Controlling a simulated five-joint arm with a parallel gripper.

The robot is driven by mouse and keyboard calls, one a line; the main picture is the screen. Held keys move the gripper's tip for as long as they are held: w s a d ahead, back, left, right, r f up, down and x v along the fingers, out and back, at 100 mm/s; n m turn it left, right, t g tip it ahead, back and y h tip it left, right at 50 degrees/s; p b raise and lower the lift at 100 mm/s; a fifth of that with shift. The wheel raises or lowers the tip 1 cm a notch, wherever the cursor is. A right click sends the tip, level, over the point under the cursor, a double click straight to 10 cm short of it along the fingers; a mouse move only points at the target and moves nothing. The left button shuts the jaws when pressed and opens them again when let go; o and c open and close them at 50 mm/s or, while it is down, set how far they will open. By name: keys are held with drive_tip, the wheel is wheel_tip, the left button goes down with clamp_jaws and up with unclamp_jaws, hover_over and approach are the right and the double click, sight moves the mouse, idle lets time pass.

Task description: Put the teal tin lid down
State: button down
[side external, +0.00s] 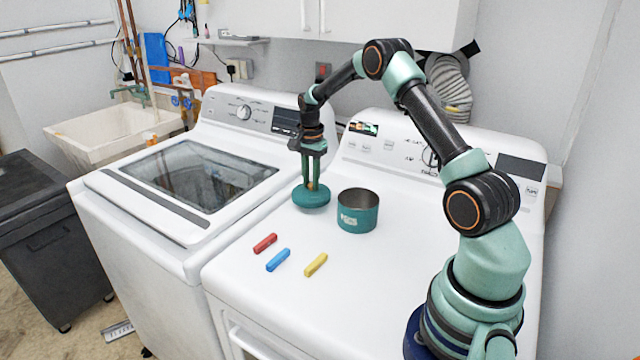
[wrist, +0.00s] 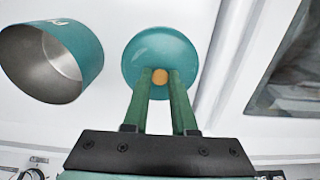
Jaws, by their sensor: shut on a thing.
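The teal tin lid (side external: 311,198) is a round disc with a small tan knob. It is at the dryer top's left side, left of the open teal tin (side external: 357,213). My gripper (side external: 311,184) points down and is shut on the lid's knob. In the wrist view the lid (wrist: 150,50) lies beyond my gripper's fingertips (wrist: 160,77), with the knob between them. The tin (wrist: 85,60) shows there at the left, empty inside where I can see. I cannot tell whether the lid touches the dryer top or hangs just above it.
Red (side external: 265,243), blue (side external: 278,260) and yellow (side external: 316,265) blocks lie on the dryer top (side external: 400,290) in front of the tin. The washer (side external: 190,190) with its glass door stands at the left, across a narrow gap. The dryer's control panel rises behind. Clear surface lies right of the tin.

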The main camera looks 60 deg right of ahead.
sight(311, 184)
drive_tip(key=shift+f, duration=1.85)
drive_tip(key=shift+f, duration=0.1)
drive_tip(key=c, duration=0.7)
unclamp_jaws()
